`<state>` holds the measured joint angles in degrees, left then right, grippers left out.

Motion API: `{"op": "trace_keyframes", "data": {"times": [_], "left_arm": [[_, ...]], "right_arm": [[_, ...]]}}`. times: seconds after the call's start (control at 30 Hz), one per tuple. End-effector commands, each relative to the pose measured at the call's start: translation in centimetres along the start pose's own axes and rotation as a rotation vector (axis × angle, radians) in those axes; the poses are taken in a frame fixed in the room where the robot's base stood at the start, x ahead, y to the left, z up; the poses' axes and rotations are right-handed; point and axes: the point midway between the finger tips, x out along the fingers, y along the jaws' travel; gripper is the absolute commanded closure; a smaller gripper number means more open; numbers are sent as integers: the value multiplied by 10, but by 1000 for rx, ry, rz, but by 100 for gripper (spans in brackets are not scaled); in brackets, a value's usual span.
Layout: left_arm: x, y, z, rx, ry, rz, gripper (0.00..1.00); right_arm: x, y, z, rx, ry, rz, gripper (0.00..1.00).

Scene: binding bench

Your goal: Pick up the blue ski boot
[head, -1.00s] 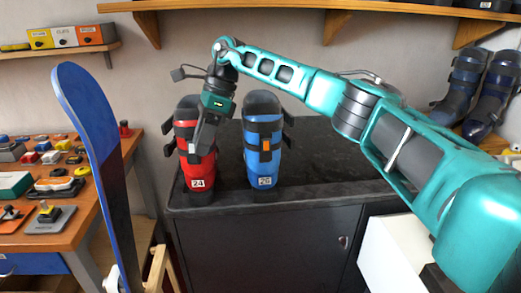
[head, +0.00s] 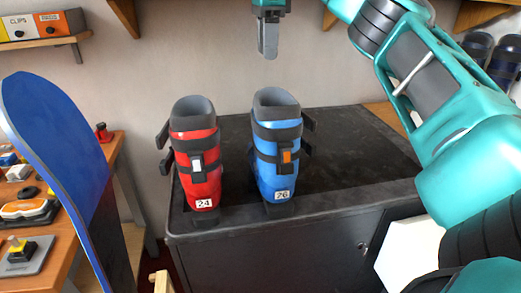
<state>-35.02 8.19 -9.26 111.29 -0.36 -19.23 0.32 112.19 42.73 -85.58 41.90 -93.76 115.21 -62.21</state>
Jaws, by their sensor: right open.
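The blue ski boot (head: 270,165) stands upright on the black cabinet, with black straps, an orange buckle and a label reading 26. A red ski boot (head: 205,183) with a label reading 24 stands just left of it, a small gap apart. My right gripper (head: 268,52) points down above the blue boot's open top, apart from it and empty. Its fingers show edge-on, and its upper part is cut off by the top of the picture. My left gripper is out of view.
The black cabinet top (head: 355,160) is clear right of the boots. A blue snowboard or ski (head: 65,150) stands at the left, before a wooden workbench (head: 70,262) with tools. A white box (head: 408,255) is beside the cabinet. More boots (head: 503,60) stand at the far right.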

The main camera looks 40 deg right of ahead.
Motion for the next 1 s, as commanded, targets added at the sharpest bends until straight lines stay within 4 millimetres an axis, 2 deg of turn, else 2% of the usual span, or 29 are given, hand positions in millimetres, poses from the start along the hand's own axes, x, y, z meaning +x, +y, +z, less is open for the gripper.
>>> {"op": "trace_keyframes", "data": {"times": [0.37,0.5,0.73,1.0], "left_arm": [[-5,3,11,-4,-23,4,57],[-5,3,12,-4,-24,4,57],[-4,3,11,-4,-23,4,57],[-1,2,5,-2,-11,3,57]], "right_arm": [[48,0,-1,0,-1,3,48],[66,0,-1,1,1,1,48],[83,-1,-2,1,0,1,48],[120,-4,-7,0,-1,1,48]]}}
